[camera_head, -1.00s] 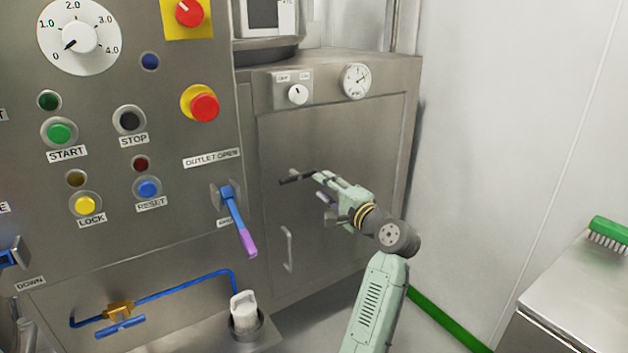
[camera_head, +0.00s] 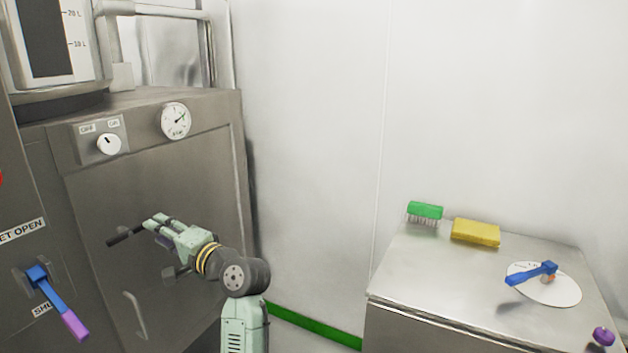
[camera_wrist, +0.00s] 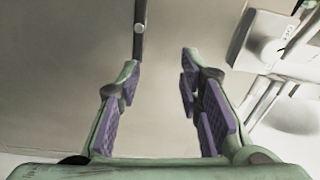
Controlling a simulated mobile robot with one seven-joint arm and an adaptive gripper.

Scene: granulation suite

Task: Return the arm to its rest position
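My arm reaches forward at the left of the head view, with my gripper (camera_head: 152,222) in front of the steel cabinet door (camera_head: 95,195). A dark door handle (camera_head: 124,236) sticks out close to the fingertips. In the wrist view my gripper (camera_wrist: 160,72) is open, its purple-padded fingers apart with nothing between them. The dark handle (camera_wrist: 140,25) lies just beyond the left fingertip there; whether they touch I cannot tell.
A steel side table (camera_head: 400,270) at right bears a green brush (camera_head: 425,211), a yellow sponge (camera_head: 475,233) and a white disc with a blue lever (camera_head: 532,274). A blue-and-purple outlet lever (camera_head: 58,302) juts out at lower left. White wall stands behind.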

